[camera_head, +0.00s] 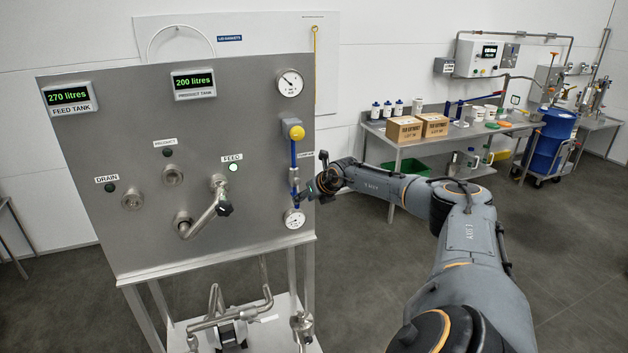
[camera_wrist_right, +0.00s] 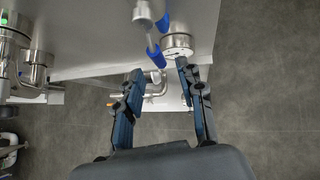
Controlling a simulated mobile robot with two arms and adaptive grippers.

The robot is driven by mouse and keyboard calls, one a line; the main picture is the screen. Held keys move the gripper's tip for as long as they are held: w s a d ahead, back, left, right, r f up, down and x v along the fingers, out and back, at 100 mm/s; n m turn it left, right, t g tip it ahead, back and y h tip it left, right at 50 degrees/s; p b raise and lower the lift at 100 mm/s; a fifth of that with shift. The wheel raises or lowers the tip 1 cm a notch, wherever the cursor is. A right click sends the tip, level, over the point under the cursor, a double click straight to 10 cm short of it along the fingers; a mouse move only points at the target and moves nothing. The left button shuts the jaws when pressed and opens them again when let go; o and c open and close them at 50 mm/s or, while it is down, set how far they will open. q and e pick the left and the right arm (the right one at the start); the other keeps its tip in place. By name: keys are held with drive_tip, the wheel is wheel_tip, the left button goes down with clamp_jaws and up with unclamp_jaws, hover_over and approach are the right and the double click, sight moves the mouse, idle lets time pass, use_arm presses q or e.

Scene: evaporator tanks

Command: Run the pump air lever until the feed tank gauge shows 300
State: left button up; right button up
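The feed tank gauge (camera_head: 68,96) reads 270 litres in green digits. The pump air lever (camera_head: 295,180) is on the right side of the steel panel, on the line below a yellow knob; my gripper partly covers this area. In the right wrist view a silver part with blue ends (camera_wrist_right: 157,58) shows just beyond and between my fingertips. My right gripper (camera_head: 312,190) is beside the lever. Its two fingers (camera_wrist_right: 158,78) are apart with nothing visibly clamped between them; contact with the lever cannot be told. My left gripper is not in view.
The product tank display (camera_head: 193,83) reads 200 litres. The FEED light (camera_head: 234,168) glows, and the DRAIN light (camera_head: 110,188) looks dark. A bent pipe (camera_head: 207,209) juts from the panel. Round dials (camera_head: 290,83) sit above and below the lever. A workbench (camera_head: 395,139) stands behind my right arm.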

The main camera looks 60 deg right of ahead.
drive_tip(key=v, duration=0.5)
drive_tip(key=shift+s+a+r, duration=0.15)
drive_tip(key=shift+s+r, duration=0.1)
drive_tip(key=shift+s, duration=0.05)
idle(7.2)
